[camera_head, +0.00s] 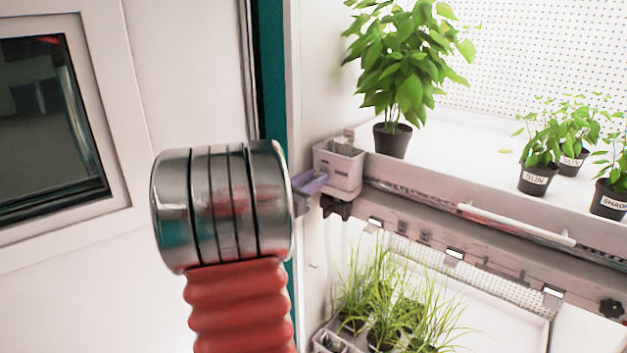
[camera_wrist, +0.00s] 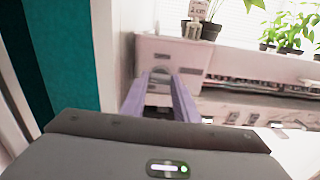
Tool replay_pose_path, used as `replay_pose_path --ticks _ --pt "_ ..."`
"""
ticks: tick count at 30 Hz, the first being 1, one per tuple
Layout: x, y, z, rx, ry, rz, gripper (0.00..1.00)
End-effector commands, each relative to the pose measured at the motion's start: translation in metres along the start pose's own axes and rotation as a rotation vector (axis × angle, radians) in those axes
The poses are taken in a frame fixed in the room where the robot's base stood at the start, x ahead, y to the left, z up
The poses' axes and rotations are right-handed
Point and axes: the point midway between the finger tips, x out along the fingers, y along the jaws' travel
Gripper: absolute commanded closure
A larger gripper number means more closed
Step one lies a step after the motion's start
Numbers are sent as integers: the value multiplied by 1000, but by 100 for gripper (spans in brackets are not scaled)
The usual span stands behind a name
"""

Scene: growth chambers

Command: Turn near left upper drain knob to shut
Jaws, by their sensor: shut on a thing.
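My gripper (camera_head: 312,183), with purple fingers, reaches the drain box (camera_head: 338,168) at the left front corner of the upper shelf. In the wrist view my gripper (camera_wrist: 161,78) has its two fingers straight ahead against the front of the pale box (camera_wrist: 172,50). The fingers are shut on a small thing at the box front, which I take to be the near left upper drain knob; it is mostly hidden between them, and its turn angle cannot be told. A black fitting (camera_head: 338,207) shows just below the box in the head view.
A tall leafy plant in a black pot (camera_head: 392,141) stands close behind the box. Smaller pots (camera_head: 538,180) stand to the right. A white handle bar (camera_head: 515,223) runs along the shelf front. Grassy plants (camera_head: 385,310) fill the lower shelf. A windowed door (camera_head: 115,150) is at left.

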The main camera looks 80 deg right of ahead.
Motion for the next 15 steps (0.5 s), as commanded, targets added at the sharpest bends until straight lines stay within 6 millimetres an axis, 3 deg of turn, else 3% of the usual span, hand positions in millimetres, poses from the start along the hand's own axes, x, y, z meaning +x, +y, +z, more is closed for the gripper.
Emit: replay_pose_path --ticks 15 --pt "-1 0 -5 -53 10 1 95"
